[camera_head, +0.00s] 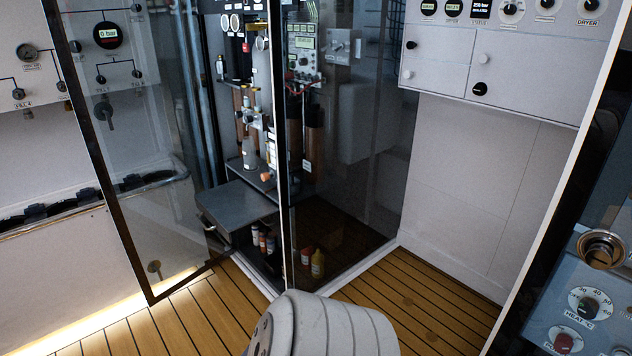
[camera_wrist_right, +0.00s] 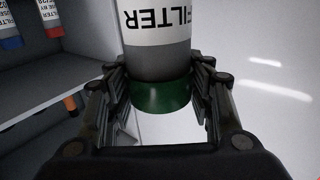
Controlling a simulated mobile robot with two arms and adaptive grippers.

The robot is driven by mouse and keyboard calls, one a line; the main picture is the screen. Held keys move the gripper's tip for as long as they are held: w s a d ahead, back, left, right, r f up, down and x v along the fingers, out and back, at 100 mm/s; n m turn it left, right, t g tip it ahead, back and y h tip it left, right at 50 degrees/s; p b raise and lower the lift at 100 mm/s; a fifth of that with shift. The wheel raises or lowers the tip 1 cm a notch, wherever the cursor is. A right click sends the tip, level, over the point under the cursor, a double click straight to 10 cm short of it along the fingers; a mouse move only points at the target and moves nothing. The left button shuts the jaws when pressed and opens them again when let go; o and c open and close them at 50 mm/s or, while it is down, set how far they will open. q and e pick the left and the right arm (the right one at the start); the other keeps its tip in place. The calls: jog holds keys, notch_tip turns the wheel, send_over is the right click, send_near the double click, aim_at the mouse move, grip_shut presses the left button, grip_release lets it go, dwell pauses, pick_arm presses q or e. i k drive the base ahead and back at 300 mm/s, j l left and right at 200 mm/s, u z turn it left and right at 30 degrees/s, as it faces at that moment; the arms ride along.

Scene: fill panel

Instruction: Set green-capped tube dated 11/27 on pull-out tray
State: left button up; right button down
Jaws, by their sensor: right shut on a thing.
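A grey tube with a green cap (camera_wrist_right: 160,97) and a white label reading FILTER, upside down in the right wrist view, is between the fingers of my right gripper (camera_wrist_right: 160,108). The gripper is shut on it around the cap. No date shows on the visible part of the label. The pull-out tray (camera_head: 238,205) is a flat grey plate extending from the cabinet in the head view, with its top looking bare. My right gripper and the held tube do not show in the head view. My left gripper is in neither view.
Several tubes (camera_head: 263,240) stand below the tray. A glass door (camera_head: 150,150) with a dark frame stands at the tray's left. Bottles (camera_head: 317,264) stand behind glass. In the right wrist view, blue- and red-capped tubes (camera_wrist_right: 52,18) are above a grey shelf (camera_wrist_right: 50,75).

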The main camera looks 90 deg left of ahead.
aim_at(235, 211)
jog(key=u, duration=3.5)
